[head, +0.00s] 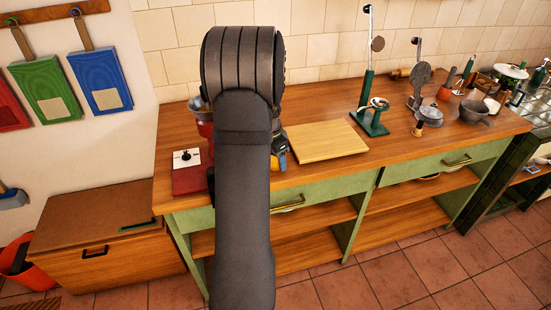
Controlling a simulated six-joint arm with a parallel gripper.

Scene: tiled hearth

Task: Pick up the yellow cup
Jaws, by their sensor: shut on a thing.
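A small part of my gripper (279,143) shows at the right edge of the arm, low over the front of the wooden counter. It is shut on a yellow thing, which looks like the yellow cup (274,163). Only a sliver of the cup shows. The rest of it, the fingertips and any gap between the cup and the counter are hidden by my arm.
A pale wooden board (316,141) lies just right of the gripper. A red grinder-like item (205,128) stands left of my arm. A green stand (370,118) and a grey mortar (473,110) are farther right. The counter front between board and stand is clear.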

